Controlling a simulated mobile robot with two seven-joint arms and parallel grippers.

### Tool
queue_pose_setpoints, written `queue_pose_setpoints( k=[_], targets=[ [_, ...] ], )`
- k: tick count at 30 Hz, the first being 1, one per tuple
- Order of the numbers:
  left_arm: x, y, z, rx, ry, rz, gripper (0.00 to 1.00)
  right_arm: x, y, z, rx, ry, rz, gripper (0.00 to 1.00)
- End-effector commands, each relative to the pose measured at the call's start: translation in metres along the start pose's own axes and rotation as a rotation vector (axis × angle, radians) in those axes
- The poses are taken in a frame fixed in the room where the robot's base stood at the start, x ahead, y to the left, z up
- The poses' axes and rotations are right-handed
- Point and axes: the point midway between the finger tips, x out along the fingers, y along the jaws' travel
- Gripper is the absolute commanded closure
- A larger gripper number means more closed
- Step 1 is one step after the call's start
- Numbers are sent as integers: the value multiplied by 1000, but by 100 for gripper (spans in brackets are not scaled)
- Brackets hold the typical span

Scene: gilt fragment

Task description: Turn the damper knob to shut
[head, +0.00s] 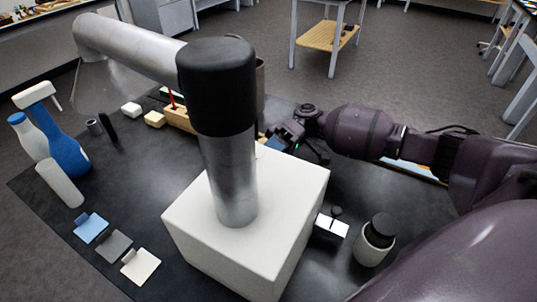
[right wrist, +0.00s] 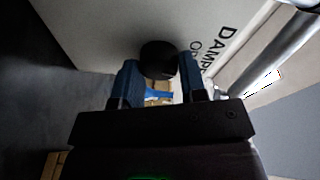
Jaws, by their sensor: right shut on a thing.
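The damper knob (right wrist: 158,58) is a dark round knob on the face of a white box, beside printed black letters reading "DAMP" and "OP", partly cut off. My right gripper (right wrist: 158,70) has its blue fingers on either side of the knob and is shut on it. In the head view, my right gripper (head: 287,135) is at the far right side of the white box (head: 290,205), and the knob is hidden there. A metal duct (head: 230,175) with a black collar rises from the box top. My left gripper is not in view.
The duct's upper arm (head: 130,50) runs to the left. A jar with a black lid (head: 375,238) stands right of the box. The dark table (head: 130,190) is clear between.

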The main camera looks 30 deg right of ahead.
Motion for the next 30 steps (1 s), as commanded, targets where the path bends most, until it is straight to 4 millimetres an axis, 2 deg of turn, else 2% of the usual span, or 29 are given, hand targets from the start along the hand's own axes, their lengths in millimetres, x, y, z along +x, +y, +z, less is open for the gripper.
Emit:
queue_pose_setpoints(
  k=[25, 30],
  targets=[
    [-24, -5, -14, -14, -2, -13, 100, 0, -4, -3, 773, -66, 130, 85],
    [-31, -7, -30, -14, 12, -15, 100, 1, -3, -4, 932, -80, 157, 85]
  ],
)
